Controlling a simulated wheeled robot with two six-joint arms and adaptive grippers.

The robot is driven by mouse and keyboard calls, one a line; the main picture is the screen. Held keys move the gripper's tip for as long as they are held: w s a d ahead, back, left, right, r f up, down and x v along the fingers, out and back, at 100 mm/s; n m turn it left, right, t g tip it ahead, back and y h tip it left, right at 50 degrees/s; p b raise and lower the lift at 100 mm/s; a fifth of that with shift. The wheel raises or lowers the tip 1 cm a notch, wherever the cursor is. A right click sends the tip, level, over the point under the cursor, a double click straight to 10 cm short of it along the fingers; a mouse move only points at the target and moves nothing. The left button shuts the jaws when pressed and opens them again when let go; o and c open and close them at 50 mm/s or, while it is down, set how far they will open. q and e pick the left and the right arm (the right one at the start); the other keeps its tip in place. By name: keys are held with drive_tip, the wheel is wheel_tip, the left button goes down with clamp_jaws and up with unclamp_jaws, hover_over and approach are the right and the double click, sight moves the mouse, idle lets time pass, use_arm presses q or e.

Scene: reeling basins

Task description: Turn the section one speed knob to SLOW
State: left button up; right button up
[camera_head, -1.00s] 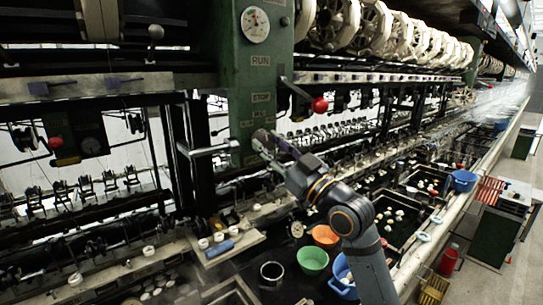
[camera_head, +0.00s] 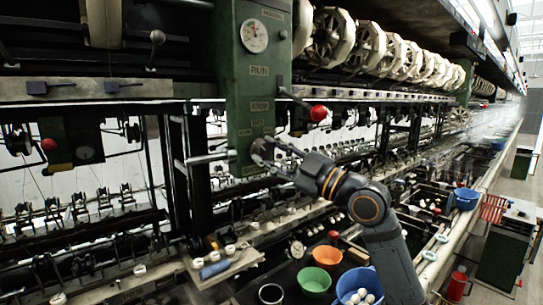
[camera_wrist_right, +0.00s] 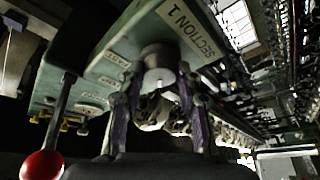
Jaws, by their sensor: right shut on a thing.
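The section one speed knob is a round metal knob (camera_wrist_right: 158,72) on the green post (camera_head: 247,78). In the right wrist view it sits between the two fingers, beside a SECTION 1 label (camera_wrist_right: 192,28). My right gripper (camera_head: 263,152) is at the lower part of the post, shut on the knob; its fingers (camera_wrist_right: 160,100) flank the knob in the wrist view. The gripper hides the knob in the head view, and I cannot read its setting. My left gripper is not in view.
A lever with a red ball (camera_head: 318,113) sticks out just above my right gripper; the ball also shows in the wrist view (camera_wrist_right: 42,165). A round dial (camera_head: 254,36) is higher on the post. A green bowl (camera_head: 314,279) and orange bowl (camera_head: 327,256) lie below my right arm.

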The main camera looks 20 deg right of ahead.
drive_tip(key=shift+r, duration=0.2)
drive_tip(key=o, duration=1)
drive_tip(key=shift+w+d, duration=0.1)
drive_tip(key=shift+o, duration=0.8)
drive_tip(key=shift+w+f, duration=0.25)
drive_tip(key=shift+w, duration=0.05)
drive_tip(key=shift+s, duration=0.1)
drive_tip(key=shift+s, duration=0.1)
